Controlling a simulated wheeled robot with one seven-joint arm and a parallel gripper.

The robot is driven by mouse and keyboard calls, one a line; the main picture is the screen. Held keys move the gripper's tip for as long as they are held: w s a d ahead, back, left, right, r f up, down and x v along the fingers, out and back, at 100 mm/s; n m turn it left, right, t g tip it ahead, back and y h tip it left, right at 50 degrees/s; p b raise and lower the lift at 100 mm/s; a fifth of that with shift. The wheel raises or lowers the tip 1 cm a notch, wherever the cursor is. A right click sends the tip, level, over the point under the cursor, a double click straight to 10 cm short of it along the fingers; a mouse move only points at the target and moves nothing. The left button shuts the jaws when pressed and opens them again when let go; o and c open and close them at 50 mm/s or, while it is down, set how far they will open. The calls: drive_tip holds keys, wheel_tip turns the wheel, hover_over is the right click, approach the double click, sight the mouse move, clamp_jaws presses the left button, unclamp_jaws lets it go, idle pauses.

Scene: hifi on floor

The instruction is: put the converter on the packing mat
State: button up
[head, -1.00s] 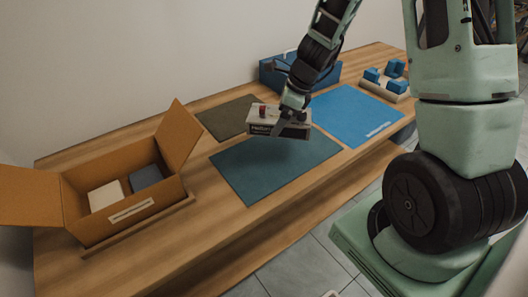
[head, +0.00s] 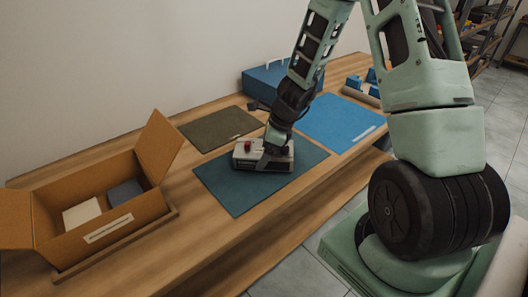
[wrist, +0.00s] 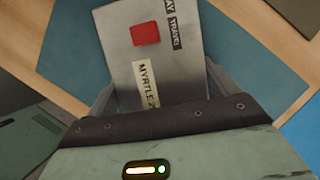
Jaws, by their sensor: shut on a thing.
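The converter (head: 245,158) is a pale grey box with a red button on top. In the wrist view the converter (wrist: 135,70) shows its red button and labels, some reading "TRAVEL" and "MYRTLE". My gripper (head: 271,152) is shut on it, with a finger on each side in the wrist view. It is low over the back part of a teal mat (head: 238,194); I cannot tell whether it touches. An olive mat (head: 215,127) lies behind and a bright blue mat (head: 345,121) to the right. Their labels are too small to read, so which is the packing mat is unclear.
An open cardboard box (head: 115,217) with a white and a dark item inside stands at the left of the wooden table (head: 180,215). A blue bin (head: 262,82) stands at the back. Blue blocks on a holder (head: 360,90) sit at the far right end.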

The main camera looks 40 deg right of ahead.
drive_tip(key=shift+f, duration=0.15)
drive_tip(key=o, duration=1.5)
